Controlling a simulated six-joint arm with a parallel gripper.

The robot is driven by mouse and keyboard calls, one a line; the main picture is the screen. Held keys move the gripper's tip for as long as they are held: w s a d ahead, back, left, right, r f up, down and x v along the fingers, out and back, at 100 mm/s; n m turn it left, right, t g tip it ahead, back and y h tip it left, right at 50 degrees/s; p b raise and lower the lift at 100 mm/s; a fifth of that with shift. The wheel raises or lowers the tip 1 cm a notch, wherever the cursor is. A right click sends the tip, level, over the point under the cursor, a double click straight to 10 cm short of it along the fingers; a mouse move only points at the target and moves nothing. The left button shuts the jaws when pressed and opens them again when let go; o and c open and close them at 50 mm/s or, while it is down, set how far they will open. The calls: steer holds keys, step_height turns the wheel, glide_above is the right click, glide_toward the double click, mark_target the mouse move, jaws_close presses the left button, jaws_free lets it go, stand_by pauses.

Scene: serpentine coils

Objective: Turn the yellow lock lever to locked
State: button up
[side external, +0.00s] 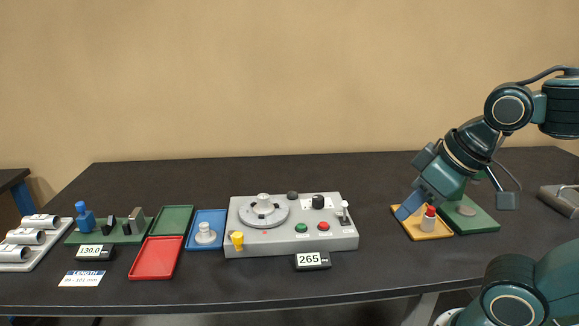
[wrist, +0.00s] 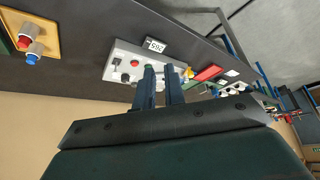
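The yellow lock lever (side external: 237,240) stands at the front left corner of the grey control box (side external: 275,244). The lever also shows in the wrist view (wrist: 189,73), small and just right of my fingers. I cannot tell its lock position at this size. My gripper (side external: 403,212) is well to the right of the box, in front of part of the yellow tray as seen from the side. In the wrist view my two dark blue fingers (wrist: 160,68) are apart with a narrow empty gap between them, and they overlap part of the box.
A yellow tray (side external: 437,234) holds a red-capped bottle (side external: 429,218); the wrist view also shows a blue-capped one (wrist: 33,54). The box carries a round dial (side external: 264,211), buttons and a black knob. A display (side external: 312,261) stands in front. Red (side external: 156,259) and blue trays lie left.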

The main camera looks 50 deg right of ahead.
steer(key=o, duration=0.6)
steer(key=shift+w+r, duration=0.2)
steer(key=shift+w, duration=0.05)
steer(key=w+a+r+n+g, duration=0.1)
steer(key=w+r, duration=0.3)
steer(key=w, duration=0.4)
steer(key=n+g, duration=0.5)
glide_above(238, 234)
step_height(238, 234, down, 8)
steer(key=shift+w+r, duration=0.1)
step_height(238, 234, down, 14)
steer(key=shift+r, duration=0.1)
steer(key=shift+c, duration=0.4)
